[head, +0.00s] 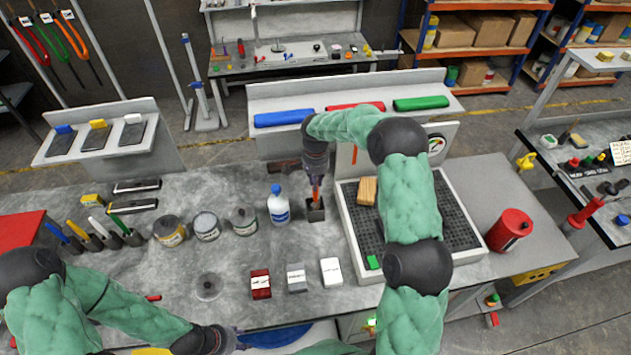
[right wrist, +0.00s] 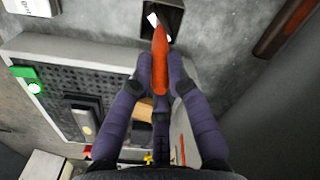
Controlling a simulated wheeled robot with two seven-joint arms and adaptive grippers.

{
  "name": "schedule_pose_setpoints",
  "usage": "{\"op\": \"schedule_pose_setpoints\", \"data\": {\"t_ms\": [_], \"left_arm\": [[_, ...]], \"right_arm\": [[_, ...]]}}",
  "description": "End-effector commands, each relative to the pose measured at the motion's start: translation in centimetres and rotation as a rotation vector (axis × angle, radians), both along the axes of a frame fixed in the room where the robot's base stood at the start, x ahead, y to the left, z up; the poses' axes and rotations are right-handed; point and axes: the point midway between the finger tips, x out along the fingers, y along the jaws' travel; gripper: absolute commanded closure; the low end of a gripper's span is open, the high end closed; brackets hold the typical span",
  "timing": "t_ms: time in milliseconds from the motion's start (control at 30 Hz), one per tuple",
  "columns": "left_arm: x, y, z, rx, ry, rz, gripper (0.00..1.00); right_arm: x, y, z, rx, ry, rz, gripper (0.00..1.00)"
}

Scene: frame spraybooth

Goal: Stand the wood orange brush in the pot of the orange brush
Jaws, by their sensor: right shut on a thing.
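The orange brush (head: 315,190) is upright or nearly so below my right gripper (head: 315,175), over the back middle of the bench. In the right wrist view the two fingers of my right gripper (right wrist: 160,85) are shut on the orange brush (right wrist: 160,62). A dark square pot (head: 316,211) stands right under it; it also shows in the right wrist view (right wrist: 176,22). The brush's far end is at the pot's mouth; I cannot tell how far inside it is. My left gripper (head: 236,341) is low at the front edge, its fingers unclear.
A white-and-blue bottle (head: 278,206) stands close left of the pot. A grated tray (head: 345,225) with a wood block (head: 367,191) is to the right. Several cans (head: 206,226) and a row of pots with coloured brushes (head: 113,238) stand left. Small boxes (head: 297,278) lie in front.

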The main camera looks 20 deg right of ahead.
Motion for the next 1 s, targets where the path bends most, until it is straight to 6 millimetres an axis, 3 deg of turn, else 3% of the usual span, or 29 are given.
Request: {"op": "schedule_pose_setpoints", "data": {"t_ms": [400,933,967,1000], "left_arm": [[-0.1,-0.1,-1.1,0.000,0.006,0.002,0.60],[0.0,0.0,-1.1,0.000,0.002,0.002,0.60],[0.0,0.0,-1.1,0.000,0.002,0.002,0.60],[0.0,0.0,-1.1,0.000,0.002,0.002,0.60]], "right_arm": [[0.0,0.0,-0.9,0.000,0.000,0.000,1.00],[0.0,0.0,-1.2,0.000,0.000,0.000,1.00],[0.0,0.0,-1.2,0.000,0.000,0.000,0.77],[0.0,0.0,-1.2,0.000,0.000,0.000,0.66]]}}
